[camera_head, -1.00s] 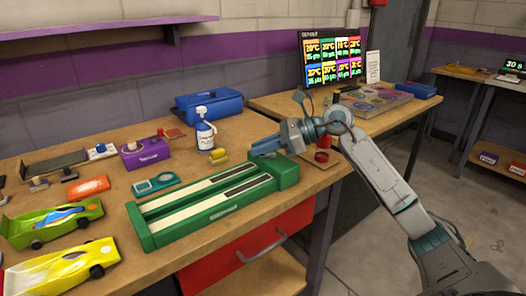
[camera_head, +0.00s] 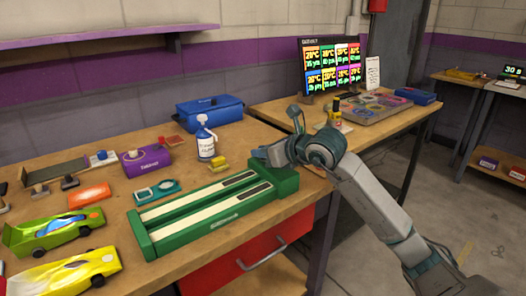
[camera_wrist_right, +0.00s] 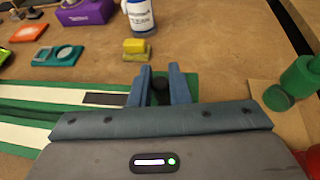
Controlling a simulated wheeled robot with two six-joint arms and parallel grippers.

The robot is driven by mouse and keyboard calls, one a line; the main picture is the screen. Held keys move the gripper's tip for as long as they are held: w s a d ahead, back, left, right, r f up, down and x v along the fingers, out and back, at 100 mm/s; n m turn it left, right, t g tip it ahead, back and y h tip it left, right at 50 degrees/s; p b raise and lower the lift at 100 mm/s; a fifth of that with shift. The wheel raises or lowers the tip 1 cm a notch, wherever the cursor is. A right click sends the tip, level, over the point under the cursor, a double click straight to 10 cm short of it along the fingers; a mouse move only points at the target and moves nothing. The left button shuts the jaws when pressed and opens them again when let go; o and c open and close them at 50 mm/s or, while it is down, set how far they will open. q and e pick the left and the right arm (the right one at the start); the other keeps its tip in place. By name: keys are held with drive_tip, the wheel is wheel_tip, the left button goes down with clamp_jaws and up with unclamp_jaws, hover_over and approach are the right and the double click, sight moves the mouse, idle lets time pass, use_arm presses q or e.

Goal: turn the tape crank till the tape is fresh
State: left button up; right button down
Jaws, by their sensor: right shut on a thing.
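The green tape unit (camera_head: 215,228) lies on the wooden bench with two pale tape strips, each with a dark patch (camera_head: 238,179) near its right end. In the wrist view one dark patch (camera_wrist_right: 104,99) shows left of my fingers. My right gripper (camera_head: 259,154) is at the unit's right end, low over the green block there. In the wrist view its two blue-grey fingers (camera_wrist_right: 160,72) are shut on a small black knob (camera_wrist_right: 160,87), which looks like the crank's. The rest of the crank is hidden under the gripper. My left gripper is not in view.
A yellow block (camera_head: 219,164) and a white spray bottle (camera_head: 205,140) stand just behind the unit. A blue case (camera_head: 210,111) is further back. Toy cars (camera_head: 55,230) lie at the left. A red drawer (camera_head: 245,258) is below the bench edge.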

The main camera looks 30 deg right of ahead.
drive_tip(key=shift+f, duration=0.1)
idle(0.4)
drive_tip(key=c, duration=1.4)
unclamp_jaws()
drive_tip(key=shift+o, duration=0.2)
drive_tip(key=shift+s+d, duration=0.1)
drive_tip(key=shift+s, duration=0.05)
